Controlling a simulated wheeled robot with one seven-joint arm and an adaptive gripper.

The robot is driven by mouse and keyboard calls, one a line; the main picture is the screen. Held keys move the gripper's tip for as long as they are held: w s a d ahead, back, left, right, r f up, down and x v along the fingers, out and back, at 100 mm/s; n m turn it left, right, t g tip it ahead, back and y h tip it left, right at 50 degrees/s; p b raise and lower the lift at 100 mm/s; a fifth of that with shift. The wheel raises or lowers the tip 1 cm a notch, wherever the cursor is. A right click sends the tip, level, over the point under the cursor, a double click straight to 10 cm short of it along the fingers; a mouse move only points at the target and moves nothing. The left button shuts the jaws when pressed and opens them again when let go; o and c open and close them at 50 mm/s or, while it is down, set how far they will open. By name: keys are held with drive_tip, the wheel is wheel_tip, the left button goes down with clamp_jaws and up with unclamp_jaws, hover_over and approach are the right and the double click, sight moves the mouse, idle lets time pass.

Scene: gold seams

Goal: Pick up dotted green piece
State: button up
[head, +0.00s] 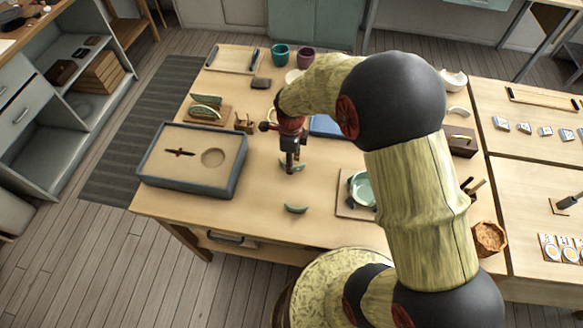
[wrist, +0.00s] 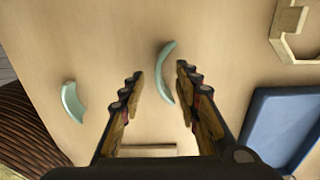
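My gripper (head: 290,169) is open and points down over the bench (head: 250,205). In the wrist view, a slim curved pale green piece (wrist: 166,72) lies between and beyond the open fingertips (wrist: 159,71), and nothing is held. In the head view, this piece (head: 298,166) is partly hidden by my gripper. A second curved green piece (head: 296,209) lies nearer the bench's front edge; it shows at the left in the wrist view (wrist: 72,102). I cannot make out dots on either piece.
A grey-rimmed sand tray (head: 190,190) stands left of my gripper. Green pieces on a wooden holder (head: 207,112) are behind it. A blue tray (wrist: 285,125) is close by on the right. A board with a pale green bowl (head: 361,188) lies at right. The front bench is mostly clear.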

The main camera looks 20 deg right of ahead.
drive_tip(key=shift+f, duration=0.55)
drive_tip(key=shift+c, duration=1)
clamp_jaws()
